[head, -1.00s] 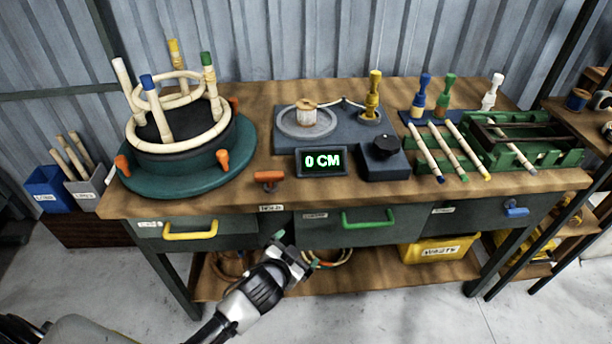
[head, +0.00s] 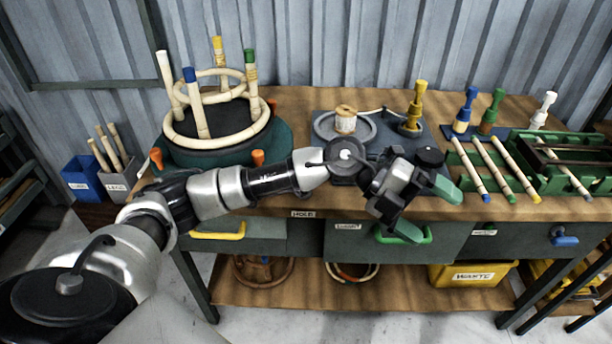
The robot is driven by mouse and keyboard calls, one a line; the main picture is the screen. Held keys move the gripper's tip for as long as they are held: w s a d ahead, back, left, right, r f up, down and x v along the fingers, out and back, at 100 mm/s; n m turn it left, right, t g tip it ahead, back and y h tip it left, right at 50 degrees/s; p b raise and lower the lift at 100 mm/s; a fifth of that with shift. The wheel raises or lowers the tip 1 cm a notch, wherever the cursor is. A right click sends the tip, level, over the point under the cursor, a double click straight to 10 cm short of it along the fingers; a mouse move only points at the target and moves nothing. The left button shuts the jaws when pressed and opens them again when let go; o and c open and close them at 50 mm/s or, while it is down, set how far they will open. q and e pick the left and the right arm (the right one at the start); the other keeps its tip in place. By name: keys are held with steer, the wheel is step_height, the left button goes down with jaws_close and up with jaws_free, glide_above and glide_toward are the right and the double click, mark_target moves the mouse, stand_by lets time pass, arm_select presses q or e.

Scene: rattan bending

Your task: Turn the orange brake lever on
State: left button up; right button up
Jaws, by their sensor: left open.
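The orange handle that stood at the table's front edge, right of the round turntable (head: 285,140), is hidden now behind my left arm. It is likely the brake lever, and I cannot see how it is set. Upright orange pegs (head: 156,158) show on the turntable's rim, another one (head: 258,157) just above my forearm. My left gripper (head: 425,210) is open and empty, its green-tipped fingers apart. It is in front of the table edge, above the green drawer handle, to the right of where the orange handle was. My right gripper is not in view.
A rattan frame (head: 213,128) stands on the turntable. The spool (head: 345,120) and yellow-handled tool (head: 416,105) stand behind my gripper. Rattan sticks (head: 492,165) and a green rack (head: 545,178) are at the right. My arm covers most of the front middle edge.

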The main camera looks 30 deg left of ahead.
arm_select(q)
steer(key=w+a+r+n+y, duration=0.15)
steer(key=a+y, duration=0.55)
steer(key=a, duration=0.7)
steer(key=w+a+r+n+y, duration=0.1)
steer(key=w+a+n+y, duration=0.15)
steer(key=a+y, duration=0.75)
steer(key=a+f+h, duration=0.1)
steer(key=f, duration=0.2)
steer(key=a+f, duration=0.1)
steer(key=f, duration=0.2)
steer(key=a+f+h, duration=0.1)
steer(key=f, duration=0.2)
steer(key=shift+f+g+h, duration=0.25)
steer(key=shift+g+h, duration=0.05)
steer(key=shift+g, duration=0.1)
steer(key=shift+d+f+b, duration=0.1)
steer(key=shift+f+b, duration=0.2)
steer(key=shift+f, duration=0.15)
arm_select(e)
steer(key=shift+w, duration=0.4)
arm_select(q)
steer(key=c, duration=0.9)
